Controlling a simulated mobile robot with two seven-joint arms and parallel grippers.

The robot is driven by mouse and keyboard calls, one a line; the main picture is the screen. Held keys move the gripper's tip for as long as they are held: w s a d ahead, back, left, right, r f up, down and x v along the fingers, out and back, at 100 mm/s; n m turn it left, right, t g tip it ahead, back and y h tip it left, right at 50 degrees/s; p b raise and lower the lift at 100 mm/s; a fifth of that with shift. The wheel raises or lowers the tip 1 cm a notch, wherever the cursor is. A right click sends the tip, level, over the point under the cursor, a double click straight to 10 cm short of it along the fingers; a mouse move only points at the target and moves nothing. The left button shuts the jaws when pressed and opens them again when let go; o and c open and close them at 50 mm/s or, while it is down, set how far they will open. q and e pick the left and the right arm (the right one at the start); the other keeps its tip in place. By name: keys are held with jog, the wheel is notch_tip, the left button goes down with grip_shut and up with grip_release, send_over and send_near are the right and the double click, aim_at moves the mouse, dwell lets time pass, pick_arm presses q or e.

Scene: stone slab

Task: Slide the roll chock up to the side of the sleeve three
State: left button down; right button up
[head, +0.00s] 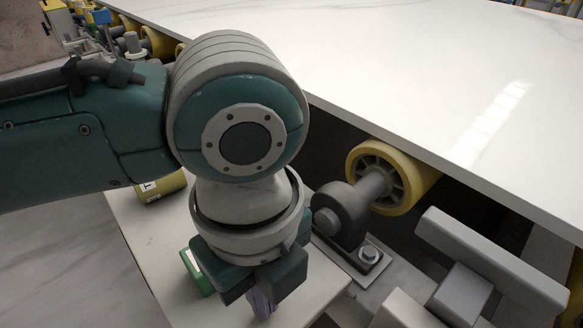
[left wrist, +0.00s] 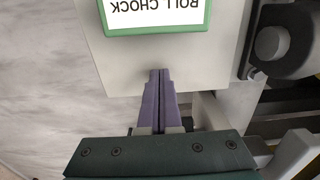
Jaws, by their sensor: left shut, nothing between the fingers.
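The roll chock (head: 197,272) is a green-edged block mostly hidden behind my left gripper in the head view. In the left wrist view the roll chock (left wrist: 157,31) lies at the top edge, its white label upside down and cut off by the frame. My left gripper (head: 262,308) points down, its purple fingers shut and empty. A yellow cylinder (head: 162,189) with a partly hidden label, perhaps sleeve three, lies behind my left arm.
A pale board (head: 142,237) carries the chock and the yellow cylinder. A large white slab (head: 430,70) spans the back right, above a yellow roller (head: 385,178) and its dark bearing block (head: 340,215). Grey bars (head: 480,255) stand at the right.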

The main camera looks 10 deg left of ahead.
pick_arm(q)
jog(key=shift+w+a+r, duration=0.1)
jog(key=shift+w+a, duration=0.55)
jog(key=shift+a, duration=0.15)
jog(key=shift+w+a, duration=0.6)
jog(key=shift+a, duration=0.2)
jog(key=w+a, duration=0.4)
jog(key=a, duration=0.1)
jog(key=w+a, duration=0.2)
jog(key=a, duration=0.1)
jog(key=shift+w+a, duration=0.25)
jog(key=shift+w, duration=0.1)
